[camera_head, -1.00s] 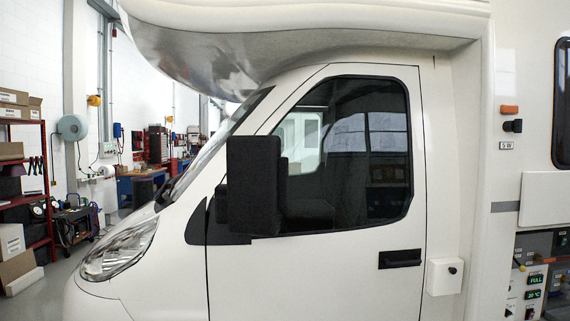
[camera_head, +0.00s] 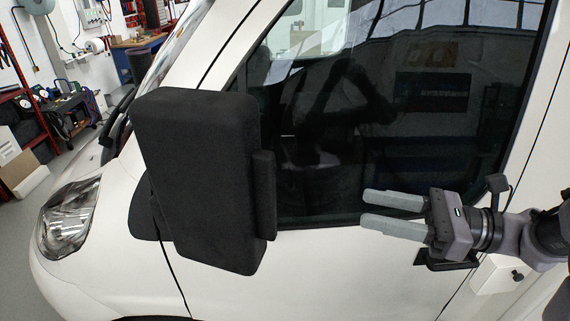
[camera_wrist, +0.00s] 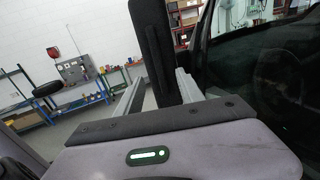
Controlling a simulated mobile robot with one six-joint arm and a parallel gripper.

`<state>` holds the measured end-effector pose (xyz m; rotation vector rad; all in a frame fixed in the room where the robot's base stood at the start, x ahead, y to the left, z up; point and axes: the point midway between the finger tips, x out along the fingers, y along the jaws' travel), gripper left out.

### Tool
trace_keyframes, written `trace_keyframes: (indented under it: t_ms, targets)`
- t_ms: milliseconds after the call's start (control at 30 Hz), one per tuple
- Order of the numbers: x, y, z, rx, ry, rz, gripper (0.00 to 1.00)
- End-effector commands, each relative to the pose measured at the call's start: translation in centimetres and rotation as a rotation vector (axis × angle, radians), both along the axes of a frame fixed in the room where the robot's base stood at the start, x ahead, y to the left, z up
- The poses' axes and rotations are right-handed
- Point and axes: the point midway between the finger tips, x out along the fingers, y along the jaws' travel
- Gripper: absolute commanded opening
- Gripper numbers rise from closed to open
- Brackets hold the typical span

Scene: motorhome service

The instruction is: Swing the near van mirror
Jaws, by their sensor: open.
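The near van mirror (camera_head: 195,175) is a large black block on the front of the van's door, beside the side window. A narrower black upright piece (camera_head: 263,195) runs along its right edge. My gripper (camera_head: 378,210) is open and empty, to the right of the mirror, with its two grey fingers pointing left towards it. A clear gap lies between fingertips and mirror. In the wrist view the mirror (camera_wrist: 155,50) stands upright ahead, appearing between the two open fingers (camera_wrist: 158,88).
The dark side window (camera_head: 400,120) lies behind my gripper. The black door handle (camera_head: 445,262) is just below the gripper. Red shelving (camera_head: 25,110) and a blue workbench (camera_head: 135,42) stand far back at left. Grey floor is open left of the van.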

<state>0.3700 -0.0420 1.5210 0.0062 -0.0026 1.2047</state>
Motion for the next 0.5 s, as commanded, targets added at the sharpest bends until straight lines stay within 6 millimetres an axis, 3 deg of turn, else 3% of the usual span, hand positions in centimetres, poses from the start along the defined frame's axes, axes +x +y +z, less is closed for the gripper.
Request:
trace_keyframes:
  t_ms: [300, 500]
  targets:
    - [3.1, 8.9, 0.1, -0.002, 0.0, 0.01, 0.45]
    - [4.8, 13.4, 0.0, -0.005, 0.002, 0.008, 0.45]
